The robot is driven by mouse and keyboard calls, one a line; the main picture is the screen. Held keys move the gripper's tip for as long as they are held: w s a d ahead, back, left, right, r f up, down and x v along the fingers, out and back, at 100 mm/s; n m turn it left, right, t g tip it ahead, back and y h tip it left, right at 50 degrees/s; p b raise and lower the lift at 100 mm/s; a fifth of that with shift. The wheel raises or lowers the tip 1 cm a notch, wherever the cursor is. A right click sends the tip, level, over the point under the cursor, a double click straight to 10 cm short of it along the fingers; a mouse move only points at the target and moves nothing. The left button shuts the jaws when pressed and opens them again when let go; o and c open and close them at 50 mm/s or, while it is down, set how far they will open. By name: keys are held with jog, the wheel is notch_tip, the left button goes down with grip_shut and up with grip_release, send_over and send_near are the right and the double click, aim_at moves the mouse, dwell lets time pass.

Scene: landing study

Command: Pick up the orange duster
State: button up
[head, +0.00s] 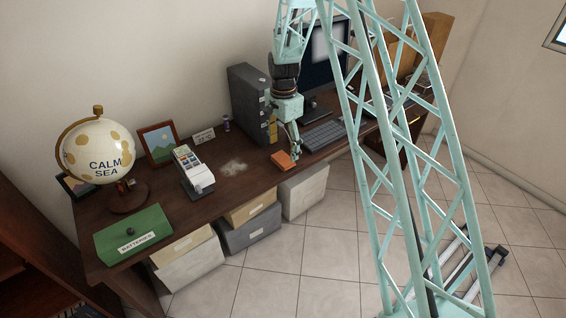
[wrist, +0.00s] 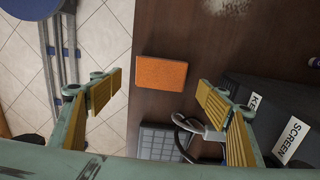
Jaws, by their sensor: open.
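The orange duster (head: 283,160) lies flat on the dark wooden desk near its front edge, to the left of the keyboard. In the wrist view the duster (wrist: 161,73) shows as an orange block ahead of the fingertips, between their lines. My gripper (head: 294,145) is above the desk, close to the duster and a little to its right. In the wrist view my gripper (wrist: 160,92) has its two yellow-padded fingers wide apart with nothing between them. The duster is not touched by either finger as far as I can see.
A keyboard (head: 324,135) and a dark tower case (head: 248,100) stand near my gripper. A pale dust patch (head: 233,168) lies left of the duster. A card terminal (head: 194,172), globe (head: 97,146) and green batteries box (head: 133,234) are further left. Storage boxes (head: 304,191) sit below the desk.

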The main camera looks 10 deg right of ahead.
aim_at(283, 159)
jog(key=shift+f, duration=0.15)
jog(key=shift+a+f+b, duration=0.1)
jog(key=shift+f+b, duration=0.6)
jog(key=shift+f, duration=1.9)
jog(key=c, duration=0.9)
